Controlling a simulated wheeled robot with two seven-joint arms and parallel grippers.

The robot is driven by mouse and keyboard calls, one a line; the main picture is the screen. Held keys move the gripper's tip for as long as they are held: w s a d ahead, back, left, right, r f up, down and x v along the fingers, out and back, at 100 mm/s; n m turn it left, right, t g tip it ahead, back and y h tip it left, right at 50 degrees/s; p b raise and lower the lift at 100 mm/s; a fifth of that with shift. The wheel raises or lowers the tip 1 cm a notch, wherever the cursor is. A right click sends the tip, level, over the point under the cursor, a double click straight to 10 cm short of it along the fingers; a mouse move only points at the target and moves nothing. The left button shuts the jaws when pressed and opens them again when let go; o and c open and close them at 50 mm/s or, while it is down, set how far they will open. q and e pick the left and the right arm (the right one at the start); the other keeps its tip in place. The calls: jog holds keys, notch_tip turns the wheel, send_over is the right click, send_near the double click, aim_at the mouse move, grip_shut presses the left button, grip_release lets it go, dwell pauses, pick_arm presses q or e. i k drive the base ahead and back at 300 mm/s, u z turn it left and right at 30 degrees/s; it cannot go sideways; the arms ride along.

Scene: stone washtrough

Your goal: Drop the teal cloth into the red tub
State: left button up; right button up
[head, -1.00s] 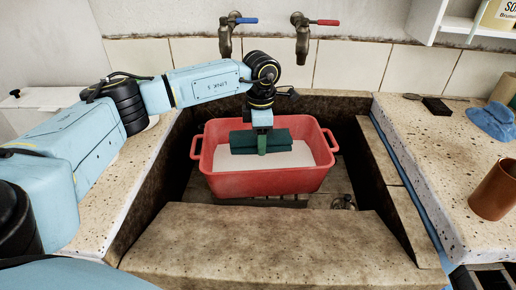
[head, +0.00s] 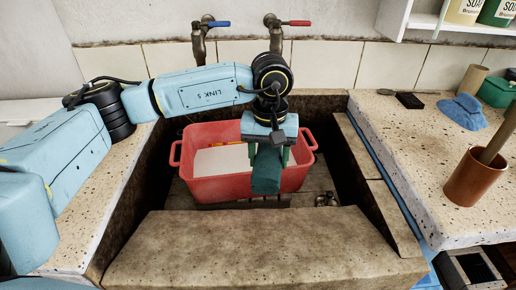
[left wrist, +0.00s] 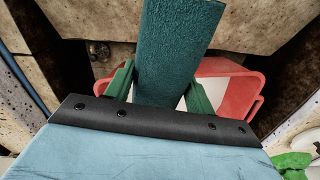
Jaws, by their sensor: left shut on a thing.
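The teal cloth (head: 266,174) is a folded or rolled strip, gripped between the green fingers of my left gripper (head: 269,158). Its near end points toward the head camera and overlaps the front right rim of the red tub (head: 222,188) in the head view; its exact height above the rim is hard to tell. In the left wrist view the cloth (left wrist: 172,50) lies between the two fingers of the gripper (left wrist: 160,90), with part of the red tub (left wrist: 240,98) behind it. The tub sits in the stone trough, with a pale inside. My right gripper is not in view.
Two taps (head: 271,38) stand behind the trough. The stone front edge (head: 265,245) lies nearest. On the right counter are a blue cloth (head: 461,111), a dark block (head: 410,100) and a brown cup (head: 474,180) with a stick.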

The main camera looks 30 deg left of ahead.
aim_at(241, 170)
jog(key=u, duration=0.75)
jog(key=k, duration=0.75)
jog(key=z, duration=0.65)
jog(key=i, duration=1)
